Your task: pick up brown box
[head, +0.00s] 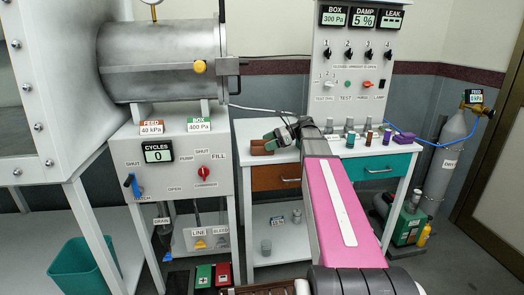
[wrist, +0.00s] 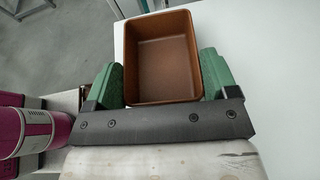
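The brown box (wrist: 163,65) is an open-topped, empty tray-like box between my gripper's two green fingers in the wrist view. My gripper (wrist: 163,82) has one finger along each side wall, with no clear gap, and looks shut on it. In the head view the brown box (head: 261,147) shows at the left of the white bench top, beside my gripper (head: 281,134). I cannot tell whether its base touches the bench.
Several small coloured vials (head: 369,138) stand on the bench (head: 399,148) right of my arm. A control panel (head: 352,70) rises behind. A steel chamber (head: 160,60) and a pump panel (head: 172,165) stand to the left. A teal bin (head: 84,264) is low at left.

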